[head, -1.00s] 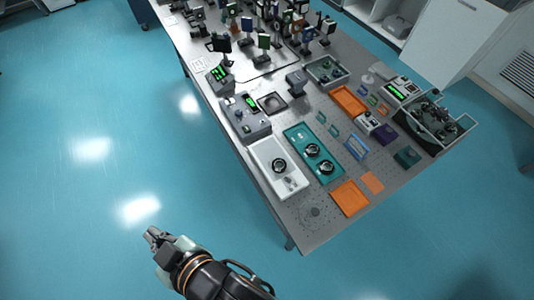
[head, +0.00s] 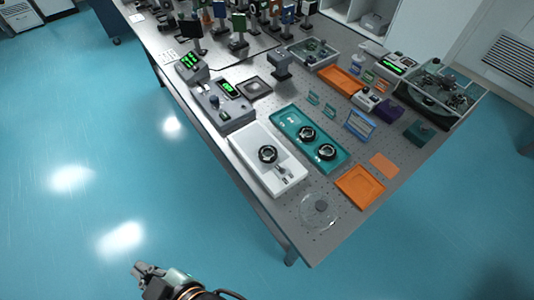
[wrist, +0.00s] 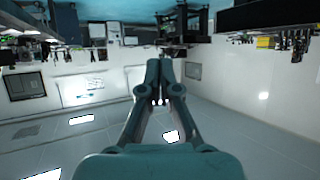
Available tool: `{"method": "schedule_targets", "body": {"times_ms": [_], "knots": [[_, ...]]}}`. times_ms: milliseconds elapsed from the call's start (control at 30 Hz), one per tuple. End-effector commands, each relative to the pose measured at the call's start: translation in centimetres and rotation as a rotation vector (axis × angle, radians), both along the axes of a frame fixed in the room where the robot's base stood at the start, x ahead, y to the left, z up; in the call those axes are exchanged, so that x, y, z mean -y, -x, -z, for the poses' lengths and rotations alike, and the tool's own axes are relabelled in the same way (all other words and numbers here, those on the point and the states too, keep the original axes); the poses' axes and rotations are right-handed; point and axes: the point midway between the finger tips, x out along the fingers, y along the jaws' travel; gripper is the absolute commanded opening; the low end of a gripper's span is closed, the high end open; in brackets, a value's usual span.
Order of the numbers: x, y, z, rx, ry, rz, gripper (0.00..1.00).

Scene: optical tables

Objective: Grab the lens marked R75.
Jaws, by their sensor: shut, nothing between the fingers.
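Round black-rimmed lens mounts lie on the table. One lens mount (head: 267,154) is in the white tray (head: 243,137). Two more, a left one (head: 306,134) and a right one (head: 327,152), are in the teal tray (head: 283,114). Markings are too small to read, so I cannot tell which is R75. My gripper (head: 139,268) is out over the floor at the lower left, well away from the table and trays. In the wrist view my gripper (wrist: 160,98) has its fingers together, empty, with the room beyond.
The optical table (head: 270,212) has a clear front corner with a clear round disc (head: 320,207). An orange tray (head: 360,187) lies right of it. A grey instrument (head: 222,104) stands behind the white tray. Optics posts crowd the far end. Open floor lies left.

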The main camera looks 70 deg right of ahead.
Motion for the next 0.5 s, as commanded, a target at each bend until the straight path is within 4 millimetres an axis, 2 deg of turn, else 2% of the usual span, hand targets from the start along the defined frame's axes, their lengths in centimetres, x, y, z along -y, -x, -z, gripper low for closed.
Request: {"method": "schedule_targets", "body": {"times_ms": [233, 267, 500], "knots": [[0.01, 0.0, 0.04, -0.001, 0.0, 0.0, 0.0], [0.01, 0.0, 0.05, -0.001, 0.0, 0.0, 0.03], [0.0, 0.0, 0.05, -0.001, 0.0, 0.0, 0.43]]}}
